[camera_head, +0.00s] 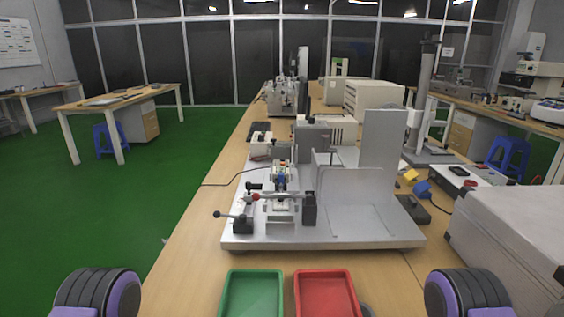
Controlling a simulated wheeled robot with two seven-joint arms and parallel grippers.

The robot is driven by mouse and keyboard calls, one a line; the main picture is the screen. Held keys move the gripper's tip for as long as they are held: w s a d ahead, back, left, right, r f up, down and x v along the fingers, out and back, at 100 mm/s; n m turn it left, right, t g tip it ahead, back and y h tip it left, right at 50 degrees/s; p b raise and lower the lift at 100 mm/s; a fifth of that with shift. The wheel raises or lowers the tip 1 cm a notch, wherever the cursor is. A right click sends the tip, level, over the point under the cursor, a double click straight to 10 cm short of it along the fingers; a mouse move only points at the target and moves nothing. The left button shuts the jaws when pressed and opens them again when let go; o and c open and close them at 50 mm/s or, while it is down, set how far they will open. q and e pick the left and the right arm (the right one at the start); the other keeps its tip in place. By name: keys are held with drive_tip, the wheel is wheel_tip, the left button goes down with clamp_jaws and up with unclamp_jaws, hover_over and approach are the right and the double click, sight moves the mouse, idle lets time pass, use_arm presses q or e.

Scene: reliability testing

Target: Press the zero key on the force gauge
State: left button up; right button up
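A test fixture stands on a grey metal base plate (350,240) on the wooden bench in front of me. A small device with blue and white parts (280,178) sits in the middle of the fixture; it may be the force gauge, but it is too small to be sure. I cannot make out a zero key on it. No gripper shows. Only black and purple rounded parts of my own arms show at the bottom left and bottom right corners.
Levers with red (256,196) and black (217,214) knobs stick out at the fixture's left. A tall grey plate (383,150) rises at its right. A green tray (252,293) and a red tray (325,293) lie in front. A large grey case (515,230) stands at right.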

use_arm(q)
clamp_jaws()
idle(1.9)
